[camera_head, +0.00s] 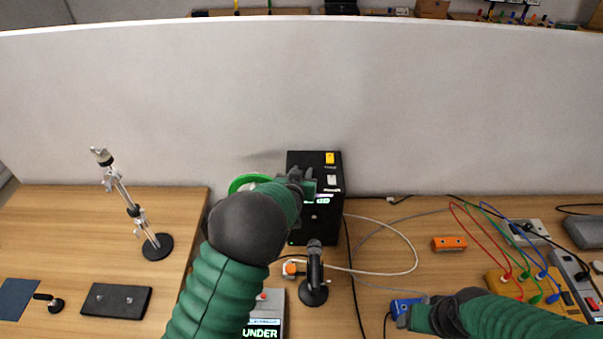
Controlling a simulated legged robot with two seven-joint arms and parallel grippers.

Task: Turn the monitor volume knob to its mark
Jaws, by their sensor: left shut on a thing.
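The monitor (318,228) is a black upright box standing against the white partition at the centre of the desk. Yellow and white labels show on its top, and small lit green text shows on its front. My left gripper (309,184) is at the upper front of the monitor, shut on what appears to be the volume knob. The gripper hides the knob, and I cannot make out the mark. My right gripper (408,312) is low at the front, beside a blue object (402,306); its fingers are not clear.
A microphone (314,274) on a round base and a grey device with a lit "UNDER" display (263,325) stand before the monitor. A green ring (245,182) is behind my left arm. Cables, an orange box (449,243) and a power strip (577,278) are at right.

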